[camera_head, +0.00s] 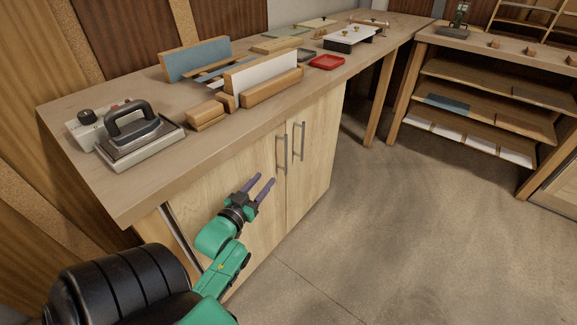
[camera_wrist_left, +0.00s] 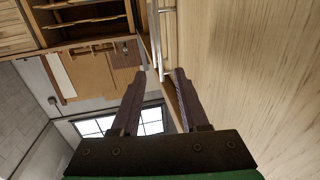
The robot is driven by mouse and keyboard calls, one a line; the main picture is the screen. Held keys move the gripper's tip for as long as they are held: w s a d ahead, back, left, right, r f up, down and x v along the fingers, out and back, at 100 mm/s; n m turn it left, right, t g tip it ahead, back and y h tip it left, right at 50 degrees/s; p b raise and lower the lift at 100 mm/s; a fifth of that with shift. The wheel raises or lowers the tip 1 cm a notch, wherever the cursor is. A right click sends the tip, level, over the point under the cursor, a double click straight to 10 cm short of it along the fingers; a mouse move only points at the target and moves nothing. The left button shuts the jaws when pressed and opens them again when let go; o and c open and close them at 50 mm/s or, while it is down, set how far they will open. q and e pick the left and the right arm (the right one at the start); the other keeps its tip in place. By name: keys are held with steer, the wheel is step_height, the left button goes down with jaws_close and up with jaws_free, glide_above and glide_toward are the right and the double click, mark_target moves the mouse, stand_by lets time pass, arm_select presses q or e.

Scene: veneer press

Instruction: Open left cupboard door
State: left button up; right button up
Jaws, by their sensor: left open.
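The cupboard under the workbench has two light wood doors. The left door (camera_head: 232,160) looks closed and has a vertical metal bar handle (camera_head: 281,154) near its right edge. The right door (camera_head: 315,155) has a similar handle (camera_head: 299,141) close beside it. My left gripper (camera_head: 262,186) is open and empty in front of the left door, a little below and left of its handle. In the left wrist view the open fingers (camera_wrist_left: 158,82) point toward a metal handle (camera_wrist_left: 160,45), which lies beyond the fingertips. The door surface (camera_wrist_left: 250,80) fills the right side there. My right gripper is not in view.
On the workbench stand an iron (camera_head: 133,128), wooden blocks with upright panels (camera_head: 262,72) and a red tray (camera_head: 327,62). A shelf unit (camera_head: 480,100) stands at the right. The floor (camera_head: 400,230) before the cupboard is clear.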

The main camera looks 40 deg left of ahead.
arm_select(q)
steer(key=w+r, duration=0.1)
steer(key=w, duration=0.1)
glide_above(286, 169)
steer(key=shift+w+a+b, duration=0.2)
steer(key=shift+w+b, duration=0.05)
steer(key=shift+b, duration=0.05)
jaws_close()
stand_by(1.2)
